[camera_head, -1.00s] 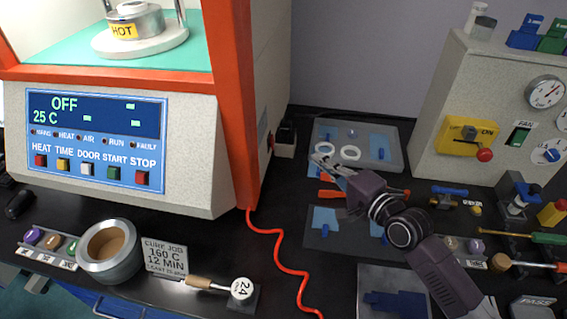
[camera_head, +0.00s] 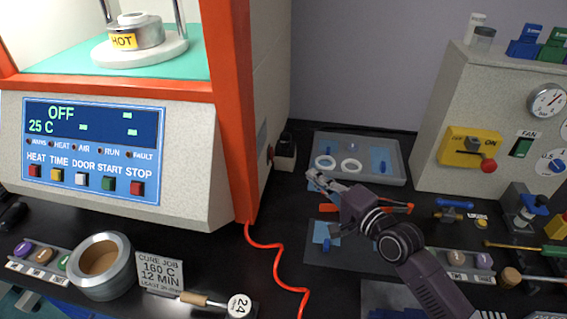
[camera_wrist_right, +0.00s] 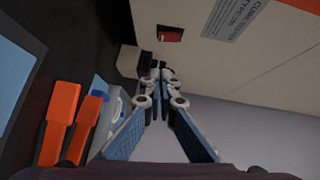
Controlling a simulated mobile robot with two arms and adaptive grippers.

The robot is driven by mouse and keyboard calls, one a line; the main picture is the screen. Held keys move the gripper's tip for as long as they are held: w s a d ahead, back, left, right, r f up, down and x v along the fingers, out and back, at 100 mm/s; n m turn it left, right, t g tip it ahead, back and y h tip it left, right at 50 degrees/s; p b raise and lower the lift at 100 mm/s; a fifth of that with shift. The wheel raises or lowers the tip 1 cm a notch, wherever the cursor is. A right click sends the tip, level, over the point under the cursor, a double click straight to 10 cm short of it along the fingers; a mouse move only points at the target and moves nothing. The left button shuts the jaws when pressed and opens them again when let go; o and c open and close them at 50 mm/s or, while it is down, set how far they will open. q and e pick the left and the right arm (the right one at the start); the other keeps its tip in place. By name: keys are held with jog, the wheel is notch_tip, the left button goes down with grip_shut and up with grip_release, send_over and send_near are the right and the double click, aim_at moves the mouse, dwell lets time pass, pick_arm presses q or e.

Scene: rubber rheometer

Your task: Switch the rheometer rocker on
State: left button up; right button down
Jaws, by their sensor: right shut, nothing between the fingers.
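The rheometer (camera_head: 180,207) is the large grey and orange machine at the left in the head view. Its display (camera_head: 92,122) reads OFF and 25 C. A small red rocker (camera_head: 270,154) sits on its right side wall, seen edge-on in the head view. The wrist view shows the red rocker (camera_wrist_right: 170,35) in a dark frame, beyond and above the fingertips. My right gripper (camera_head: 312,182) is shut and empty, pointing left, to the right of that wall and apart from it. The wrist view shows its fingers (camera_wrist_right: 160,75) together. My left gripper is not in view.
A black-and-beige block (camera_head: 285,153) stands by the side wall near the rocker. A grey tray (camera_head: 396,170) with white rings lies behind my gripper. A red cable (camera_head: 277,262) runs along the bench. Orange-handled tools (camera_wrist_right: 70,115) lie below the right gripper.

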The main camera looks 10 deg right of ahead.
aim_at(274, 158)
jog(key=w+a+f+p, duration=0.1)
jog(key=w+a, duration=0.5)
jog(key=w, duration=0.2)
jog(key=shift+w+a+f, duration=0.2)
jog(key=shift+w+a, duration=0.1)
jog(key=shift+w, duration=0.05)
jog(key=shift+a+f+t+b, duration=0.2)
jog(key=shift+f+t+b, duration=0.15)
jog(key=shift+b, duration=0.5)
jog(key=shift+w+r+m, duration=0.1)
jog(key=shift+r+m, duration=0.15)
jog(key=shift+m, duration=0.05)
